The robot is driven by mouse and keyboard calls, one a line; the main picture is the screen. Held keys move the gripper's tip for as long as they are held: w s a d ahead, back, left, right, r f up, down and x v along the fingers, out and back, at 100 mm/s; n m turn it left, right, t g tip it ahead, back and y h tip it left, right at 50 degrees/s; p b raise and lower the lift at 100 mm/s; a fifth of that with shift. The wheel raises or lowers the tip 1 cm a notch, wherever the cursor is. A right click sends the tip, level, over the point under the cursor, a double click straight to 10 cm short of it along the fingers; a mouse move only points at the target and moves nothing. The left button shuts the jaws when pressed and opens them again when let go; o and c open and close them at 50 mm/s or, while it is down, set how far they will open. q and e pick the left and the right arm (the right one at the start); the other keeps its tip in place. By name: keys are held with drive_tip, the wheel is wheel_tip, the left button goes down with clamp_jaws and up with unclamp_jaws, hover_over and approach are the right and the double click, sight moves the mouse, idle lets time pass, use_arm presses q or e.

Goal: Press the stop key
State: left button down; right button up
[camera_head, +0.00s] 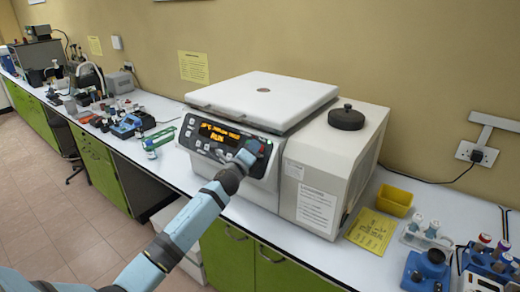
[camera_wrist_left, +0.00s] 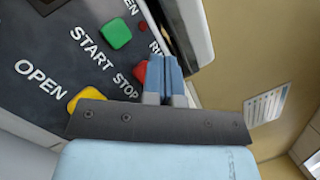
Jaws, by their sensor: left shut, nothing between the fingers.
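The centrifuge (camera_head: 320,165) stands on the bench with its white lid down. Its front panel (camera_head: 205,150) has a lit orange display (camera_head: 220,133) reading RUN. In the left wrist view the red stop key (camera_wrist_left: 141,72) lies beside the word STOP, partly hidden by my fingers. The green start key (camera_wrist_left: 115,35) and the yellow open key (camera_wrist_left: 88,97) are near it. My left gripper (camera_head: 249,151) is shut and empty at the panel's right end. In the left wrist view its fingertips (camera_wrist_left: 167,60) overlap the stop key's edge; I cannot tell whether they touch it. My right gripper is not in view.
A yellow tray (camera_head: 394,200), a yellow sheet (camera_head: 371,230), a rack of tubes (camera_head: 427,232) and a blue device (camera_head: 427,270) are right of the centrifuge. More lab equipment (camera_head: 125,122) stands along the bench at left.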

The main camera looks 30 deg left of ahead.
use_arm(q)
drive_tip(key=shift+w+f+b, duration=0.2)
drive_tip(key=shift+w+b, duration=0.1)
drive_tip(key=shift+b, duration=0.05)
idle(0.4)
drive_tip(key=shift+r, duration=0.1)
idle(0.3)
drive_tip(key=shift+s+r+p, duration=0.35)
drive_tip(key=shift+s+p, duration=0.2)
drive_tip(key=shift+s, duration=0.1)
drive_tip(key=shift+s+a+r+p, duration=0.1)
drive_tip(key=shift+s+r+p, duration=0.4)
drive_tip(key=shift+s, duration=0.2)
drive_tip(key=shift+s+a+r+p, duration=0.1)
drive_tip(key=shift+s+r+p, duration=0.25)
drive_tip(key=shift+s+p, duration=0.35)
drive_tip(key=shift+s+r+p, duration=0.45)
drive_tip(key=shift+s+p, duration=0.05)
drive_tip(key=shift+s, duration=0.2)
